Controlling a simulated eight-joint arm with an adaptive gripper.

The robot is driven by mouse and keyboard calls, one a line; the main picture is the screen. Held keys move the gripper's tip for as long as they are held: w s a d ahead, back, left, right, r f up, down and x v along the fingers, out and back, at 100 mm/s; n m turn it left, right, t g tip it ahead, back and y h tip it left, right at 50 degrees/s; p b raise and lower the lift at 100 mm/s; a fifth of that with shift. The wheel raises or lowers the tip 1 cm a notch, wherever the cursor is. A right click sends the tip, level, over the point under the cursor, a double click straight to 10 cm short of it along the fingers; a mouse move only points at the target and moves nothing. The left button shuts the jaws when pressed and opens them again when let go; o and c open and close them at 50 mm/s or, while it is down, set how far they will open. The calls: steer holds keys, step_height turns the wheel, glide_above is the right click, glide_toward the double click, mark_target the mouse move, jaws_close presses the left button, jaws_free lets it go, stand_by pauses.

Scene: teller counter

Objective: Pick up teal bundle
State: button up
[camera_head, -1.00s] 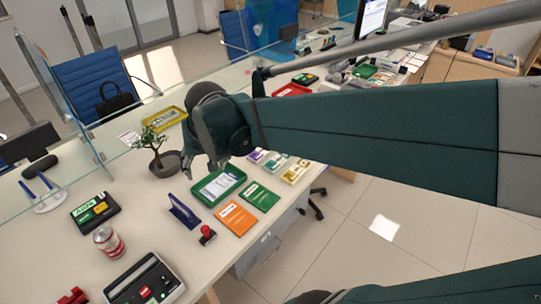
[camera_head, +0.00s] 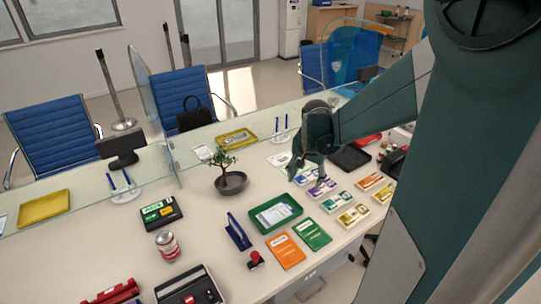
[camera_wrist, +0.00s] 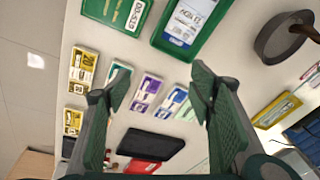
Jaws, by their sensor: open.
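A teal bundle (camera_head: 336,203) lies flat on the counter between a purple bundle (camera_head: 321,188) and a yellow bundle (camera_head: 352,216). In the wrist view the teal bundle (camera_wrist: 116,76) is partly hidden by the left finger. My gripper (camera_head: 306,168) is open and empty above the far end of this row, pointing down. In the wrist view my gripper (camera_wrist: 160,78) has its fingers spread, with the purple bundle (camera_wrist: 145,93) and a blue-violet bundle (camera_wrist: 173,101) showing between them.
A green tray (camera_head: 252,229) with papers and orange (camera_head: 286,251) and green booklets (camera_head: 312,234) lie near the row. An orange bundle (camera_head: 370,181) lies to the right. A black tray (camera_head: 350,158) and a potted plant (camera_head: 231,182) stand farther back. A glass screen (camera_head: 150,115) crosses the counter.

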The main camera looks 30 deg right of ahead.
mark_target(338, 200)
steer(key=s+d+f+m+p, duration=0.1)
steer(key=d+f, duration=0.2)
steer(key=d, duration=0.2)
steer(key=s+d+f+m+g+p, duration=0.1)
steer(key=s+d+f+m, duration=0.1)
steer(key=d, duration=0.3)
steer(key=s+d+f+m+y+p, duration=0.1)
steer(key=d+f+m, duration=0.1)
steer(key=d, duration=0.4)
steer(key=shift+s+d+f+g, duration=0.15)
steer(key=shift+f+g, duration=0.25)
steer(key=shift+f, duration=0.45)
steer(key=shift+f, duration=1.3)
steer(key=shift+f, duration=0.1)
steer(key=shift+f+b, duration=0.6)
steer(key=shift+f, duration=1.9)
